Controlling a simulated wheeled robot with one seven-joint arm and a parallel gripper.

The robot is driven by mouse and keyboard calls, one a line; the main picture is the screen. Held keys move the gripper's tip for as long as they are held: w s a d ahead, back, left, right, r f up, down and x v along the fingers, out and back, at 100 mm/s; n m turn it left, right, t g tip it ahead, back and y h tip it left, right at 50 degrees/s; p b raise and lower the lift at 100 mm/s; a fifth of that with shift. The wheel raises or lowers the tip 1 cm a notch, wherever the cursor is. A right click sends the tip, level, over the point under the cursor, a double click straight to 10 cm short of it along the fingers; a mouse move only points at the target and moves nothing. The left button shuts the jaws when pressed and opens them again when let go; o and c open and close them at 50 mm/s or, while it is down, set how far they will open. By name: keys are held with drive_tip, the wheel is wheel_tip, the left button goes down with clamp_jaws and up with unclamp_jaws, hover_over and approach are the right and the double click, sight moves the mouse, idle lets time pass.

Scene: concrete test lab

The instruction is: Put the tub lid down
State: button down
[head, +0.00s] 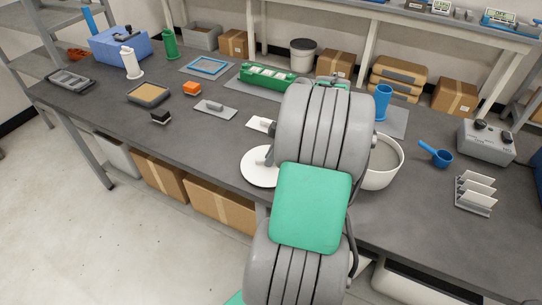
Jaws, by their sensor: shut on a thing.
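The tub lid (258,176) is a round white disc near the front edge of the table, left of my arm. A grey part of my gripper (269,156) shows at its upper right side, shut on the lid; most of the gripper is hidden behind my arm. The lid looks roughly level; whether it touches the table cannot be told. The open white tub (385,178) stands to the right of my arm, with grey contents, its left side hidden by the arm.
The dark table (215,135) has bare room left of the lid. A blue scoop (438,155), a rack of white plates (475,192) and a grey device (487,143) are right.

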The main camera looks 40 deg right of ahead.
drive_tip(key=shift+f, duration=0.1)
drive_tip(key=c, duration=1.5)
unclamp_jaws()
drive_tip(key=shift+o, duration=0.2)
